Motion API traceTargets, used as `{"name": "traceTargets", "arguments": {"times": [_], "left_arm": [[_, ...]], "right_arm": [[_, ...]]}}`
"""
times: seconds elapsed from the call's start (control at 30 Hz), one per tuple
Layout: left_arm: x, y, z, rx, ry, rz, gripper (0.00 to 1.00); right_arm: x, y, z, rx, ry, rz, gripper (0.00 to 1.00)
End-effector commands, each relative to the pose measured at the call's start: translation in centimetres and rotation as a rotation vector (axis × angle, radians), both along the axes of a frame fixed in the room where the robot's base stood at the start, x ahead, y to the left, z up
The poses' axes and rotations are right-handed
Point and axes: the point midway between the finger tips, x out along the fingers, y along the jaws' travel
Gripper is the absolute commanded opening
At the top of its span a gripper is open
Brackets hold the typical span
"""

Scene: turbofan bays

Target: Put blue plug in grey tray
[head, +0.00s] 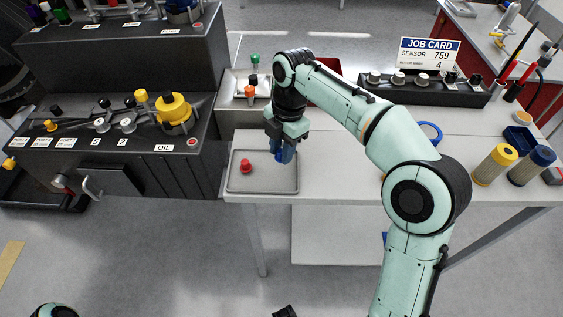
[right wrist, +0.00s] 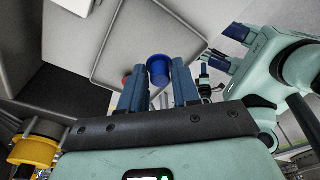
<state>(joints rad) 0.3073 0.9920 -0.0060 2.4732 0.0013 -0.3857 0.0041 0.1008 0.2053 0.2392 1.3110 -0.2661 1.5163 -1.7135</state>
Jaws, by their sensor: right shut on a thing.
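The blue plug (right wrist: 159,68) is between the blue fingers of my right gripper (right wrist: 158,85), which is shut on it. In the head view my right gripper (head: 284,152) points down over the right back part of the grey tray (head: 262,187), and its fingers mostly hide the plug. I cannot tell whether the plug touches the tray floor. The tray also shows in the right wrist view (right wrist: 110,42). My left gripper (right wrist: 228,48) shows at the right of the right wrist view, its blue fingers apart and nothing seen between them.
A red plug (head: 245,166) stands in the tray's left part. Behind is a bin (head: 232,103) with green and orange plugs. A dark console (head: 195,150) with a yellow cap (head: 174,112) stands left. Yellow and blue-capped filters (head: 495,165) stand at right on the bench.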

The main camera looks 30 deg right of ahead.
Motion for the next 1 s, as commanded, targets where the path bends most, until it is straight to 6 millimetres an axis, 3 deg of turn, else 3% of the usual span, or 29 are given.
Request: {"name": "traceTargets", "arguments": {"times": [0.3,0.73,0.77,0.83,1.0], "left_arm": [[-0.3,0.0,-1.0,0.0,0.003,0.0,0.43],[-0.3,0.0,-1.2,0.0,0.003,0.0,0.43],[-0.3,0.0,-1.2,0.0,0.003,0.0,0.43],[-0.3,0.0,-1.1,0.0,0.003,0.0,0.43],[-0.3,0.0,-1.1,0.0,0.003,0.0,0.43]], "right_arm": [[0.0,0.0,-4.1,0.0,0.002,-0.001,0.03],[0.0,0.0,-4.7,0.0,0.0,0.0,0.03],[0.0,0.0,-4.8,0.0,0.0,0.0,0.34],[0.0,0.0,-4.7,0.0,-0.001,0.0,0.57],[0.0,0.0,-4.7,0.0,-0.001,0.0,0.57]]}}
